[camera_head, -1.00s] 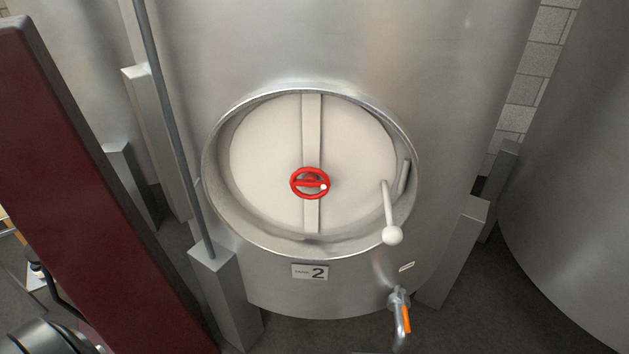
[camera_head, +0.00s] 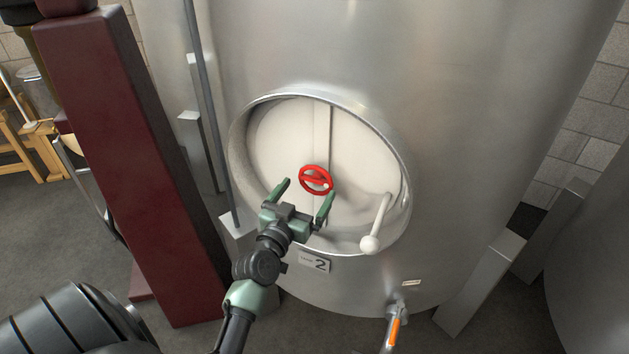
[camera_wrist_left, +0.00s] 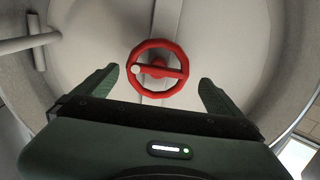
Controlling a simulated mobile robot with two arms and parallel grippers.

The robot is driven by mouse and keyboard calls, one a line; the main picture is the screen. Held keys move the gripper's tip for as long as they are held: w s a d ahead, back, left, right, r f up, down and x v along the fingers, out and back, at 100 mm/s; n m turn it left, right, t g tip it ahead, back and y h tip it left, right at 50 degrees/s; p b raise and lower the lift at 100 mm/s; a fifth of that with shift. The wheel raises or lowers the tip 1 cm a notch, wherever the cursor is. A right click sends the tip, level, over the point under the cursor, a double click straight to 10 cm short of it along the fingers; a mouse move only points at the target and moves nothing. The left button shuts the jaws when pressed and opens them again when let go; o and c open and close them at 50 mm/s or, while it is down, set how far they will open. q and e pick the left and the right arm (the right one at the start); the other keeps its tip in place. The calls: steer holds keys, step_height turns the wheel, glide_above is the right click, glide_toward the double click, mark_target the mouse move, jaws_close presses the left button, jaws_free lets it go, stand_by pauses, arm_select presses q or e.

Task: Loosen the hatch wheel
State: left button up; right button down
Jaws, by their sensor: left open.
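The red hatch wheel (camera_head: 316,179) sits at the middle of the pale round hatch door (camera_head: 275,140), on an upright bar. In the left wrist view the wheel (camera_wrist_left: 158,68) shows whole, with a crossbar and a pale knob on its left side. My left gripper (camera_head: 303,190) is open in front of the door, its green fingers spread to either side of the wheel's lower part. In the left wrist view the fingers of my left gripper (camera_wrist_left: 158,85) stand apart from the wheel, with nothing between them touching it. My right gripper is out of view.
A white-knobbed handle (camera_head: 376,225) sticks out at the hatch's right. Below are a number 2 plate (camera_head: 315,263) and a tap with an orange lever (camera_head: 394,332). A dark red post (camera_head: 140,170) stands left, a grey rod (camera_head: 210,110) beside the tank.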

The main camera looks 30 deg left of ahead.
mark_target(315, 182)
arm_select(q)
steer(key=w, duration=0.4)
steer(key=shift+a, duration=0.2)
steer(key=shift+w+a, duration=0.1)
steer(key=shift+w, duration=0.15)
steer(key=c, duration=1.4)
steer(key=shift+o, duration=0.2)
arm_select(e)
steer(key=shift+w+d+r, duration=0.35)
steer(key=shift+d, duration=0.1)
